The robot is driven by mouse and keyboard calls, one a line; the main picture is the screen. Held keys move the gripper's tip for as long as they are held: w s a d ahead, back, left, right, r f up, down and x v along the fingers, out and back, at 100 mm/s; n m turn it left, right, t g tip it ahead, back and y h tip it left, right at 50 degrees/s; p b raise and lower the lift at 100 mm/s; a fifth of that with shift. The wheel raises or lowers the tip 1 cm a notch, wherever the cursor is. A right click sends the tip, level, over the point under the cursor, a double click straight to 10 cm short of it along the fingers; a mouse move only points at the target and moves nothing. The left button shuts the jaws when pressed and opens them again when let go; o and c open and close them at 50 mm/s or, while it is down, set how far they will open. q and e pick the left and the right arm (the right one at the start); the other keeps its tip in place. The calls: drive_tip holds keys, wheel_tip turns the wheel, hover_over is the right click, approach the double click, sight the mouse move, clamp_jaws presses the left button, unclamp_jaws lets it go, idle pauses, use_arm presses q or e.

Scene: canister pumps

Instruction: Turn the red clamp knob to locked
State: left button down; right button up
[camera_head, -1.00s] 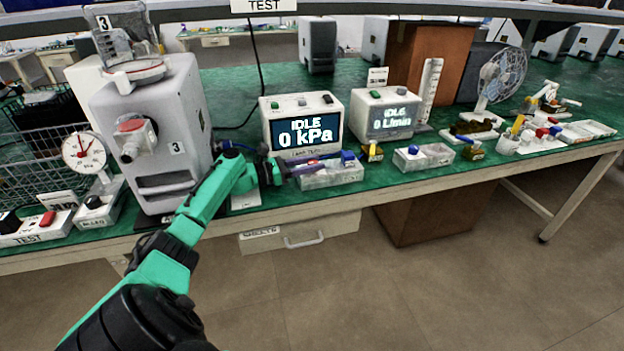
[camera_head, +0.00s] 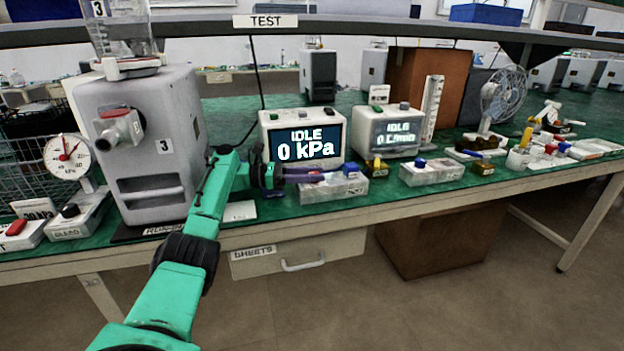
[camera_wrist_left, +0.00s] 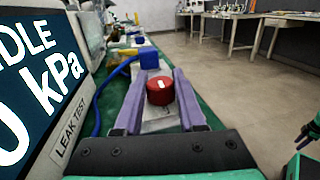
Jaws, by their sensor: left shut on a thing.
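The red clamp knob (camera_wrist_left: 160,91) is a round red cap with a white mark on its top, seen in the left wrist view. It sits on a pale block, which in the head view is the grey-white fixture (camera_head: 335,191) at the bench's front edge. My left gripper (camera_head: 322,177) reaches in from the left with its purple fingers level over the fixture. In the left wrist view its fingers (camera_wrist_left: 160,92) lie on either side of the knob, shut on it. In the head view the fingers mostly hide the knob.
The leak test display (camera_head: 303,140) reading IDLE 0 kPa stands close behind the gripper. A flow display (camera_head: 388,132) is to its right. The grey pump (camera_head: 140,150) stands left of my arm. A teal and black part shows at the left wrist view's right edge.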

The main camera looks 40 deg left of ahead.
use_arm(q)
drive_tip(key=c, duration=0.8)
unclamp_jaws()
drive_tip(key=shift+d, duration=0.1)
drive_tip(key=o, duration=0.3)
drive_tip(key=shift+w, duration=0.1)
drive_tip(key=shift+r, duration=0.2)
wheel_tip(320, 180, up, 20)
drive_tip(key=p, duration=0.4)
drive_tip(key=shift+f, duration=0.2)
use_arm(e)
drive_tip(key=s+d+f, duration=0.2)
drive_tip(key=s, duration=0.6)
drive_tip(key=shift+s+f, duration=0.15)
drive_tip(key=shift+s, duration=0.15)
